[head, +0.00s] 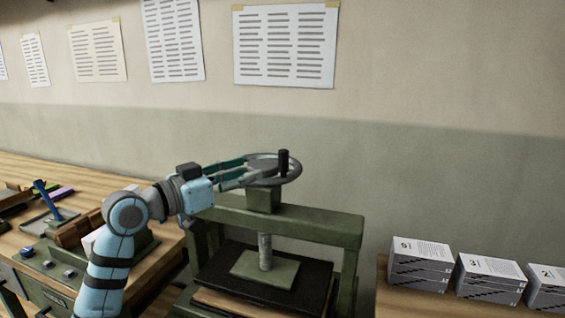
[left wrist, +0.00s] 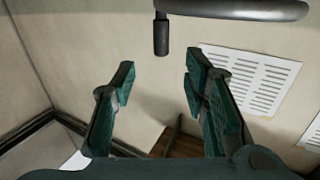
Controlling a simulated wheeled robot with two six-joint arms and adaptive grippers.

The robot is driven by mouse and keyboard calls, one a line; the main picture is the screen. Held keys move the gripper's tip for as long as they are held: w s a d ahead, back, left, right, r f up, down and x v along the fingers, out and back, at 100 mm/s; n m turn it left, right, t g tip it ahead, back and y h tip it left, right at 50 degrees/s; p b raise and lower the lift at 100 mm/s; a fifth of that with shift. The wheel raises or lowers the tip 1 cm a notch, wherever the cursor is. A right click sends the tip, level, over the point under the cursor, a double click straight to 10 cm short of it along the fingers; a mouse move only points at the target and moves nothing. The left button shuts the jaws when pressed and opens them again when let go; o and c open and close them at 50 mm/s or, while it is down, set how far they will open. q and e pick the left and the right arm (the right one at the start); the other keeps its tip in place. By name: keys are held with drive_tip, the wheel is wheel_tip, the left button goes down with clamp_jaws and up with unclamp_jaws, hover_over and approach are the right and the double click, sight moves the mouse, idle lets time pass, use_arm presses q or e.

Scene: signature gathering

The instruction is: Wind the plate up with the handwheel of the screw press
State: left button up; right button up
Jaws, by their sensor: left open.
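The green screw press (head: 300,226) stands in the middle of the head view. Its grey handwheel (head: 292,176) sits on top, with an upright black knob (head: 284,160) at its right side. The green plate (head: 262,272) hangs on the screw (head: 265,250) low in the frame, close to the dark bed. My left gripper (head: 246,172) is open and empty at the left of the wheel, overlapping it in the picture. In the left wrist view the knob (left wrist: 161,36) and wheel rim (left wrist: 235,9) lie beyond the open fingertips (left wrist: 158,77); contact is not visible. My right gripper is not in view.
Several numbered paper stacks (head: 420,265) lie on the wooden table at right. A bench (head: 95,180) with tools and a green device is at left. Printed sheets (head: 285,46) hang on the wall behind. The space above the wheel is free.

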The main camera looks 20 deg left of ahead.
sight(280, 161)
use_arm(q)
drive_tip(key=p+x, duration=0.1)
drive_tip(key=x, duration=1.1)
drive_tip(key=shift+w, duration=0.1)
drive_tip(key=shift+w+f, duration=0.1)
clamp_jaws()
